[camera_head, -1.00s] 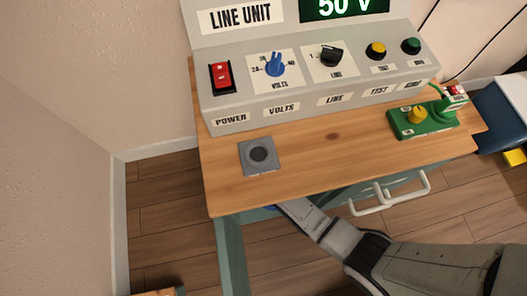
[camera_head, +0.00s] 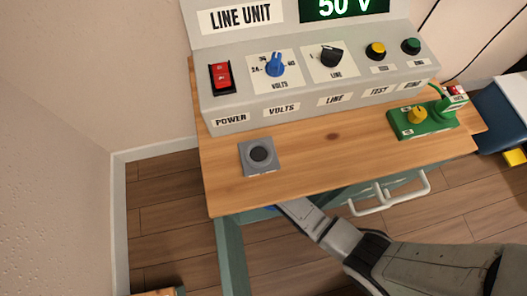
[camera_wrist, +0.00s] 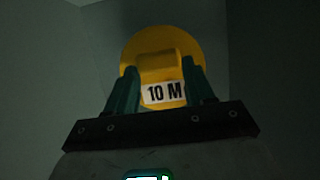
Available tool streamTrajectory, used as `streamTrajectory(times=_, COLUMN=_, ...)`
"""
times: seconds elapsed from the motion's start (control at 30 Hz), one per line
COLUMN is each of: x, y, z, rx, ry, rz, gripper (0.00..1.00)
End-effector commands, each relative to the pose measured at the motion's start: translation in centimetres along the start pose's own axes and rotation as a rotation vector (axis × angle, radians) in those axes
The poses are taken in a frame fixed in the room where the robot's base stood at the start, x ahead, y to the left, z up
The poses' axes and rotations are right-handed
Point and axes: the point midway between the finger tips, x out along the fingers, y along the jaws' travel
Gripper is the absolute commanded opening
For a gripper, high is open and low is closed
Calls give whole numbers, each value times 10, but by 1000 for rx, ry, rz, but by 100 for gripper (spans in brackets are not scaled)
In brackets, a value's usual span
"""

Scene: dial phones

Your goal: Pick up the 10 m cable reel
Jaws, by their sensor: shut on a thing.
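In the wrist view, the yellow cable reel (camera_wrist: 165,50) carries a white label (camera_wrist: 164,93) reading "10 M". My gripper (camera_wrist: 158,80) is shut on the reel's raised yellow block, one dark green finger on each side of it. The surroundings of the reel are dark, and what it rests on, if anything, cannot be seen. In the head view, my arm reaches in under the wooden table's front edge, and the gripper and reel are hidden there.
The wooden table (camera_head: 330,165) bears the grey line unit (camera_head: 225,118), a grey plate with a round black centre (camera_head: 260,156), and a green board with a yellow knob (camera_head: 424,122). White bar handles (camera_head: 385,203) stick out below the table front. A blue thing (camera_head: 500,118) stands at right.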

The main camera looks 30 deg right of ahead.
Motion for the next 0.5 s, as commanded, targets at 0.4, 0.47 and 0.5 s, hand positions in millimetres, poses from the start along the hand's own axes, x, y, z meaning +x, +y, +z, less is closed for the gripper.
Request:
streamTrajectory(times=0.4, x=-1, y=0, z=1, rx=0, ry=-2, rz=0, gripper=0)
streamTrajectory(times=0.47, x=-1, y=0, z=1, rx=0, ry=-2, rz=0, gripper=0)
streamTrajectory(times=0.5, x=-1, y=0, z=1, rx=0, ry=-2, rz=0, gripper=0)
